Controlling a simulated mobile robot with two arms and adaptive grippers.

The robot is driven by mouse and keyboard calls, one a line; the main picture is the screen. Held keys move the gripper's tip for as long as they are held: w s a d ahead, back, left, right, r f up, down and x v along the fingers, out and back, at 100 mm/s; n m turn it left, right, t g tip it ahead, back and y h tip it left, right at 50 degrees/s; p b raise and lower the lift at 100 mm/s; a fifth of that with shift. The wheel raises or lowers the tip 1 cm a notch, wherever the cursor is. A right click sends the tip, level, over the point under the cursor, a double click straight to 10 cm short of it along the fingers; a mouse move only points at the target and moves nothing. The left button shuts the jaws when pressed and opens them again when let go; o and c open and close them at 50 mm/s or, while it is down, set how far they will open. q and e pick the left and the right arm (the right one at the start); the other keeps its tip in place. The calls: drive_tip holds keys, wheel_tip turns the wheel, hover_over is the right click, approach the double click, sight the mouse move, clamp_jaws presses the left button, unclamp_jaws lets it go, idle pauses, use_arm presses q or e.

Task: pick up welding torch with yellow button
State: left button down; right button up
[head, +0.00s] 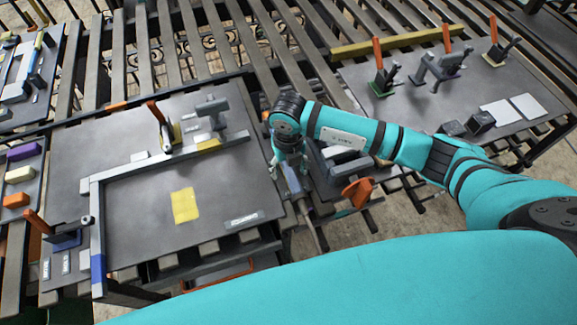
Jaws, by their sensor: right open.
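A long tool that looks like a welding torch (293,183) lies beside the right edge of the left work plate. It has a blue-grey body and a thin dark nozzle pointing toward the bottom of the picture. I cannot make out a yellow button on it. My right gripper (289,164) points down right at the upper end of this tool. Its jaws are open, with the fingers around or just above the tool; I cannot tell whether they touch it. The gripper hides the tool's upper end. My left gripper is not in view.
An orange-handled item (357,192) stands close right of the tool. The left plate (140,206) carries a grey angle frame (96,215), a yellow sheet (185,205) and orange-handled clamps. The right plate (410,110) holds more clamps and dark blocks (481,121). Slatted tables have open gaps.

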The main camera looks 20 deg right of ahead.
clamp_jaws()
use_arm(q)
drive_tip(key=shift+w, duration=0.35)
use_arm(e)
drive_tip(key=shift+r, duration=0.1)
